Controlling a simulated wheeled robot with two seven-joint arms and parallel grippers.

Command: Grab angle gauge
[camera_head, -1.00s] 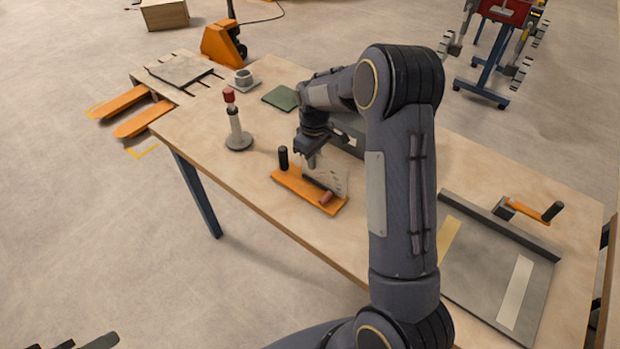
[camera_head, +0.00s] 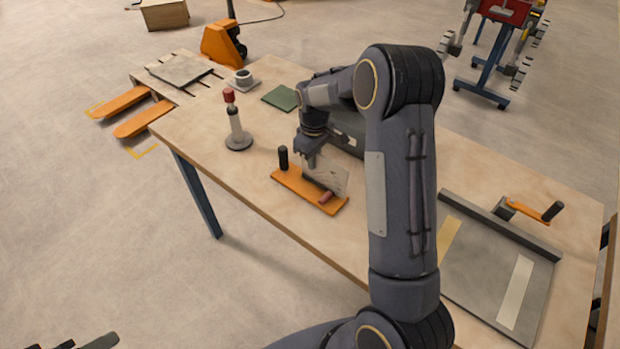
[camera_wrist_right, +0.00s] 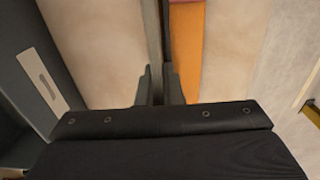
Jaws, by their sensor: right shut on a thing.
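The angle gauge has an orange base (camera_head: 290,183), an upright pale plate (camera_head: 330,177), a black knob (camera_head: 283,158) and a red knob (camera_head: 326,197). It stands on the wooden table (camera_head: 210,135). My right gripper (camera_head: 309,163) comes down from above at the plate's upper left and is shut on the gauge's plate. The right wrist view shows the gripper fingers (camera_wrist_right: 158,88) close around the plate's thin edge, with the orange base (camera_wrist_right: 187,60) below. Part of my left gripper (camera_head: 85,343) shows at the bottom left corner; its opening is unclear.
A red-topped post (camera_head: 236,125) stands left of the gauge. A green pad (camera_head: 281,98) and a grey ring block (camera_head: 243,78) lie behind. A grey tray (camera_head: 485,270) with a dark rail is at right. My right arm hides the table's middle.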

